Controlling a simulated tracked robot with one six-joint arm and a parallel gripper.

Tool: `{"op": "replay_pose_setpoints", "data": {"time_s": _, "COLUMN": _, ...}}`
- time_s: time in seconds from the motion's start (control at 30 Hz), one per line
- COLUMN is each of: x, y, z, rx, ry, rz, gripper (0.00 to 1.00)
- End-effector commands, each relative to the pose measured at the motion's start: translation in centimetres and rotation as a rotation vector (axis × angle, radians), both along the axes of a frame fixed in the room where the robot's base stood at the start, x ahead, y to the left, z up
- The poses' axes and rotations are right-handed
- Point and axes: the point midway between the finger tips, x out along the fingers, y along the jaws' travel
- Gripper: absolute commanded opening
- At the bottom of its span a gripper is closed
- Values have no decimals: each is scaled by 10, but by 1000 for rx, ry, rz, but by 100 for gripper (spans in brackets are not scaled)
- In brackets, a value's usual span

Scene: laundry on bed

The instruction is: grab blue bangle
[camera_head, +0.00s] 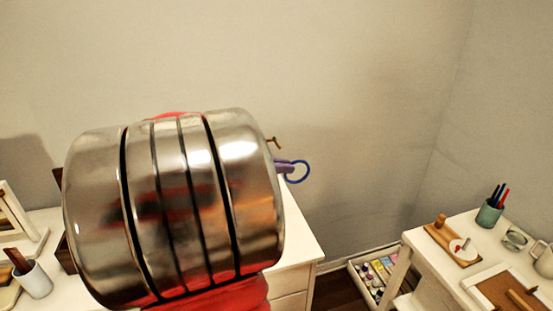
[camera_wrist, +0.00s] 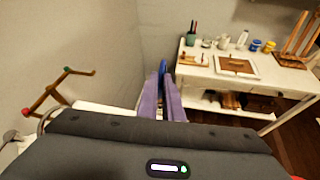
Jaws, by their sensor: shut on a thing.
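The blue bangle (camera_head: 307,173) is a thin ring held up in the air, in front of the plain wall in the head view. My gripper (camera_head: 289,167) has purple fingers and is shut on the bangle's edge, with most of the ring sticking out to the right. In the wrist view the bangle (camera_wrist: 163,66) shows nearly edge-on at the tips of the purple fingers of my gripper (camera_wrist: 163,82). My own metal arm link hides much of the scene behind it in the head view.
A white dresser (camera_head: 301,240) stands below my gripper. A wooden stand (camera_wrist: 52,89) with red and green tips is at the left. A white table (camera_head: 408,238) at the right carries a pen cup (camera_head: 489,214) and trays. Open space lies between dresser and table.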

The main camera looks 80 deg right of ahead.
Motion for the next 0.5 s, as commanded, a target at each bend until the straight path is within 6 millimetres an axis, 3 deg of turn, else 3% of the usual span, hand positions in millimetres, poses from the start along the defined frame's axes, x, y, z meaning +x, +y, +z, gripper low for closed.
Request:
{"op": "replay_pose_setpoints", "data": {"time_s": 0.2, "x": -8, "y": 14, "z": 0, "rx": 0, "ry": 0, "rz": 0, "gripper": 0}}
{"op": "replay_pose_setpoints", "data": {"time_s": 0.5, "x": -9, "y": 16, "z": 0, "rx": 0, "ry": 0, "rz": 0, "gripper": 0}}
